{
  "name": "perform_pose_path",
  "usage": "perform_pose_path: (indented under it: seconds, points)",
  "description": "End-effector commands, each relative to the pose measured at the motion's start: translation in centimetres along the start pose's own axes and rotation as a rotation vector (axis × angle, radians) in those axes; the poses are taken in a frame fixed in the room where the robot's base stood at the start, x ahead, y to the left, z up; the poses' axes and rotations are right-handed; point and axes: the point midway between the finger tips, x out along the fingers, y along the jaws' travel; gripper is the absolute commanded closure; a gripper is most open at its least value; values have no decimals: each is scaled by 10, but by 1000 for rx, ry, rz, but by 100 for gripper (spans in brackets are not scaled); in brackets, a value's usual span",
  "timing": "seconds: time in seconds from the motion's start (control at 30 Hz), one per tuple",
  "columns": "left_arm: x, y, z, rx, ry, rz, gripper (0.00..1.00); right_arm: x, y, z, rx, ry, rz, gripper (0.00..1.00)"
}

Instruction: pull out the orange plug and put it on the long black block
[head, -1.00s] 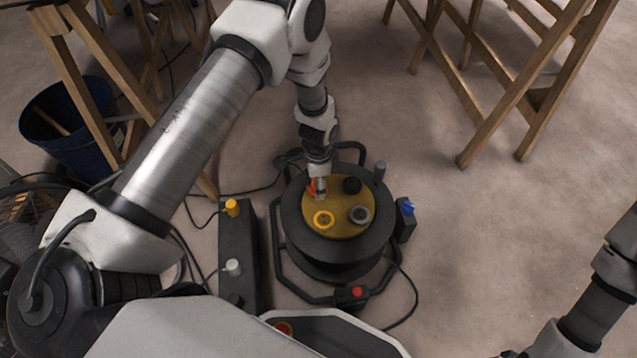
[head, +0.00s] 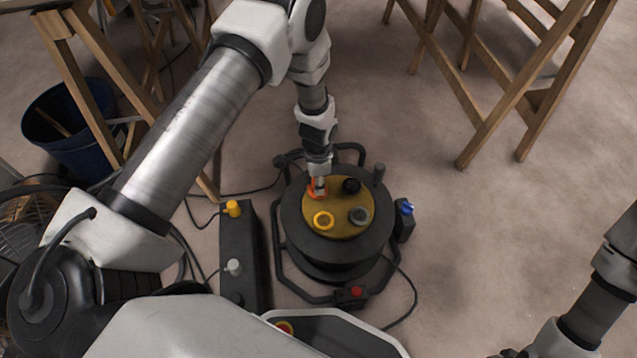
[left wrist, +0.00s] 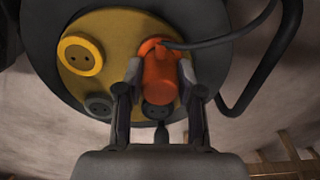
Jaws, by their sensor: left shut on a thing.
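The orange plug (left wrist: 160,82) is between the fingers of my left gripper (left wrist: 160,78) in the left wrist view, with a dark cable running off it. My left gripper (head: 318,190) is shut on the plug, at the yellow face (head: 338,230) of the black cable reel (head: 330,260). I cannot tell whether the plug is fully seated in its socket. The long black block (head: 238,262) lies on the floor left of the reel, with a yellow plug (head: 232,208) and a white plug (head: 233,267) on it. My right gripper's fingers are not clearly seen; only part of that arm shows at the lower right.
The reel face has a yellow socket (head: 323,220) and a grey one (head: 358,216). A small box with a blue plug (head: 406,208) stands right of the reel; a red piece (head: 356,292) is at its front. A blue bucket (head: 75,130) and wooden trestles (head: 500,110) stand behind.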

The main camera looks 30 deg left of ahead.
Motion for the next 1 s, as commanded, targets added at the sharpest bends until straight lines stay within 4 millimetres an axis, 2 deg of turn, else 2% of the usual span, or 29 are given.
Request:
perform_pose_path:
  seconds: [1.0]
  points:
    - [-43,0,0,0,0,0,100,-38,0,0,0,0,0,38]
